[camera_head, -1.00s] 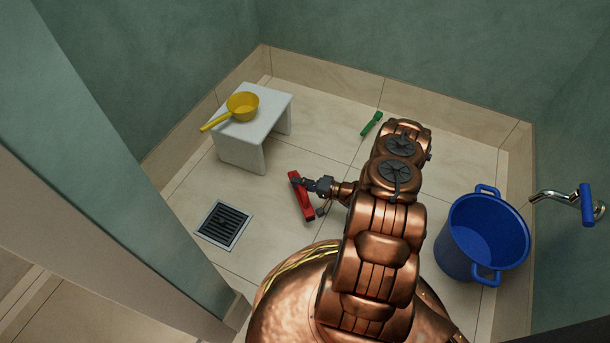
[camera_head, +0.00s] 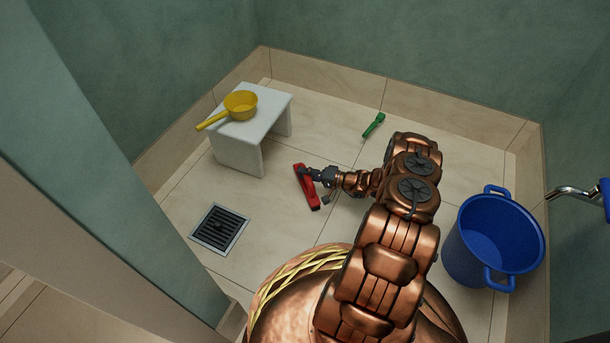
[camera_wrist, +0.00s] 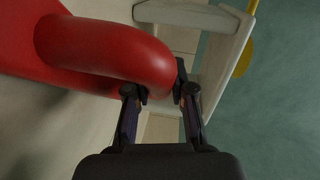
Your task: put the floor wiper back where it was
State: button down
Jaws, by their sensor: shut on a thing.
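The floor wiper is the red tool (camera_head: 306,188) between the white stool and the end of my arm in the head view. In the wrist view its thick red handle loop (camera_wrist: 105,50) fills the upper left. My gripper (camera_head: 308,174) is at the wiper's upper part, and in the wrist view its two dark fingers (camera_wrist: 160,94) are shut on the end of the loop. Whether the wiper touches the floor or hangs just above it, I cannot tell. The wiper's lower end is out of the wrist view.
A white stool (camera_head: 265,120) bears a yellow dipper (camera_head: 240,105). A floor drain (camera_head: 219,229) lies at lower left. A green brush-like tool (camera_head: 374,125) lies at the back. A blue bucket (camera_head: 470,250) stands at right below a wall tap (camera_head: 575,192). Tiles between stool and drain are clear.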

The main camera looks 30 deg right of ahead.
jog(key=shift+r, duration=0.1)
jog(key=c, duration=1.5)
grip_release()
jog(key=shift+f, duration=0.2)
jog(key=o, duration=0.5)
jog(key=shift+r, duration=0.1)
